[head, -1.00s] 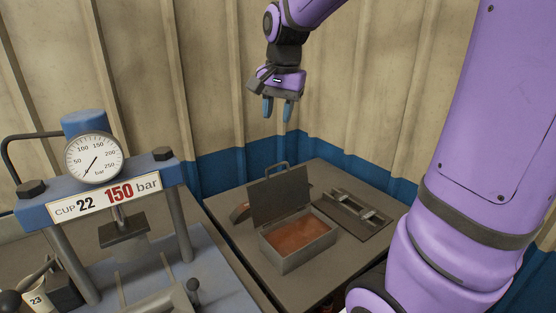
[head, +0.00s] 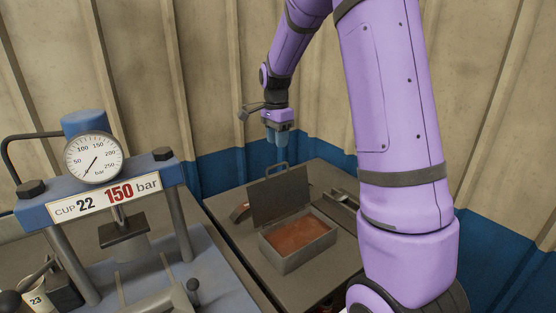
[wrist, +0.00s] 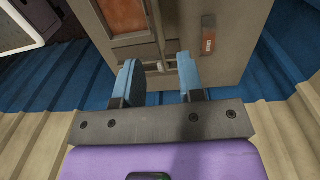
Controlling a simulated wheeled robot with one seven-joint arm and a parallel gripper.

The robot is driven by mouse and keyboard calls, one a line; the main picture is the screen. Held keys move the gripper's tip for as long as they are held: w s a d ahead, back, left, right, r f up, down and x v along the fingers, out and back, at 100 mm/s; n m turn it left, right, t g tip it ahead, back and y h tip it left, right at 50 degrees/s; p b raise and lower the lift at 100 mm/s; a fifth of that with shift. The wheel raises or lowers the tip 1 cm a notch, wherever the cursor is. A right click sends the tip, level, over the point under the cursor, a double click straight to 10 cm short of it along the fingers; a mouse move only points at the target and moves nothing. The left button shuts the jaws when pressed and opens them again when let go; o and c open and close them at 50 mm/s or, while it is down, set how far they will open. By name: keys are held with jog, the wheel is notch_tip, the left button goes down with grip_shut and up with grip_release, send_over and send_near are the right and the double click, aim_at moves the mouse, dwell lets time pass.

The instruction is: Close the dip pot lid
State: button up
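The dip pot (head: 299,248) is a grey box with reddish-brown liquid in it, on the dark side table. Its lid (head: 280,197) stands open and upright at the back, with a handle (head: 277,169) on its top edge. My gripper (head: 278,140) is above the handle, pointing down, apart from it in the head view. In the wrist view my gripper (wrist: 158,80) shows two blue fingers with a gap between them. The handle (wrist: 156,68) shows just beyond that gap, and the pot's liquid (wrist: 123,15) is at the top.
A brake shoe (head: 240,213) lies left of the pot; it also shows in the wrist view (wrist: 208,40). A rack (head: 344,199) at the right is partly hidden by my arm. A blue press (head: 110,190) with a gauge stands at the left. A corrugated wall is close behind the table.

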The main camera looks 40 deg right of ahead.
jog(key=f, duration=0.7)
jog(key=shift+s, duration=0.2)
jog(key=shift+r, duration=0.1)
jog(key=shift+c, duration=0.2)
grip_shut()
